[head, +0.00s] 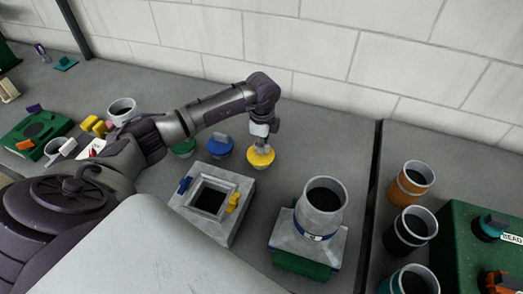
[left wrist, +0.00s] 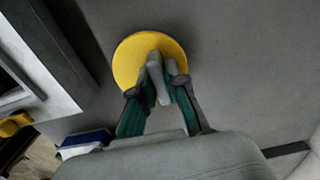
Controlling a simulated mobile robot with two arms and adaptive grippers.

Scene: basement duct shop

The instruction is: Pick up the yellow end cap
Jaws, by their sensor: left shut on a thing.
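The yellow end cap (head: 261,157) is a round yellow disc with a grey upright tab on top. In the head view it is at the table's middle, right of a blue cap (head: 220,147). My left gripper (head: 262,143) comes down on it from above and is shut on its tab. The left wrist view shows the yellow disc (left wrist: 134,60) with the two fingers (left wrist: 160,85) on either side of the tab. I cannot tell whether the cap touches the table. My right gripper is not in view.
A square grey duct piece (head: 240,226) with blue and yellow clips stands in front. A round-necked grey fitting (head: 337,235) is to its right. A green cap (head: 183,149) lies left of the blue one. Orange, black and teal-rimmed cups stand at right beside a green box (head: 462,262).

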